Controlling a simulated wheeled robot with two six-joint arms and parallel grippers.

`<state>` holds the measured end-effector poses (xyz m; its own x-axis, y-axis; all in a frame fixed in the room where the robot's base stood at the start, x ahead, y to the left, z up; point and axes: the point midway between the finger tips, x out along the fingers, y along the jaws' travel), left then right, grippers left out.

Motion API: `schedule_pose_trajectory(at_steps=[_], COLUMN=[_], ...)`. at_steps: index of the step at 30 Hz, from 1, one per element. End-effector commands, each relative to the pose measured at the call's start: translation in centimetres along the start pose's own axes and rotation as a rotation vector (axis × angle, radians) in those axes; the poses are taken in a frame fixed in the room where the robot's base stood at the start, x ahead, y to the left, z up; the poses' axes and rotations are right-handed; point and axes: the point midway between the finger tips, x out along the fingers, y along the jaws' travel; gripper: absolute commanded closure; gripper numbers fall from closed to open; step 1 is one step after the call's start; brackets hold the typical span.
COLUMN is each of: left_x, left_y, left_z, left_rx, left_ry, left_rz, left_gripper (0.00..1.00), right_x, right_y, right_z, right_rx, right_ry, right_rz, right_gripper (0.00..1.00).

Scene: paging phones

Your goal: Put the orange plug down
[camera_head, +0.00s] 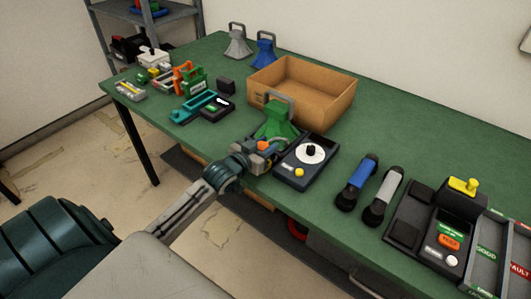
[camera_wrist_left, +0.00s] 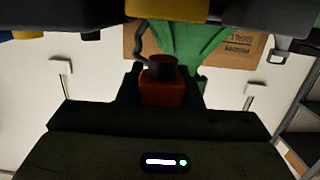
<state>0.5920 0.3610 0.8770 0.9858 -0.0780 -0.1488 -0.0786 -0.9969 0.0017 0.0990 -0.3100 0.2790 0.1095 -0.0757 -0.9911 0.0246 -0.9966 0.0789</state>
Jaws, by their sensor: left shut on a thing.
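My left gripper (camera_head: 262,150) reaches in over the front edge of the green table (camera_head: 345,138). It is shut on the orange plug (camera_head: 264,146), which shows as a small orange patch between the fingers. In the left wrist view the orange plug (camera_wrist_left: 162,93) stands between my dark fingers, with a black part at one end. Whether the plug touches the table I cannot tell. My right gripper is in neither view.
A black dial box (camera_head: 286,176) lies just right of my left gripper. A green handled block (camera_head: 277,122) stands close behind it, before an open cardboard box (camera_head: 335,107). Two handheld torches (camera_head: 358,181) and a black console (camera_head: 411,222) are further right. Teal and black devices (camera_head: 190,106) lie left.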

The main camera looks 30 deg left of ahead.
Motion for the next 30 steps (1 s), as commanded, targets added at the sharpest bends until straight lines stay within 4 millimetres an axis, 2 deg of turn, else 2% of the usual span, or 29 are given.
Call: schedule_pose_trajectory(at_steps=[3,6,21,22,24,30], left_x=[0.2,0.4,0.6,0.5,0.5,0.5], left_y=[0.1,0.1,0.1,0.1,0.1,0.1], left_z=[2.1,3.1,4.1,4.0,3.9,3.9], left_rx=[-0.004,-0.003,-0.001,-0.001,-0.001,-0.001], left_ry=[-0.002,0.0,0.001,0.001,0.001,0.001], left_rz=[-0.001,0.0,0.0,0.0,0.0,0.0], left_gripper=[0.91,0.91,0.91,0.62,0.48,0.46], right_x=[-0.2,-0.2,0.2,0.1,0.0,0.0], right_y=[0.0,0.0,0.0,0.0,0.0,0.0], right_z=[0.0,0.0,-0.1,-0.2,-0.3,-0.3], right_rx=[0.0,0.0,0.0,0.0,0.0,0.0], right_ry=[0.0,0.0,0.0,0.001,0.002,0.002], right_rz=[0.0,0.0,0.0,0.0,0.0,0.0], right_gripper=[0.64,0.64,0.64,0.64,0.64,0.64])
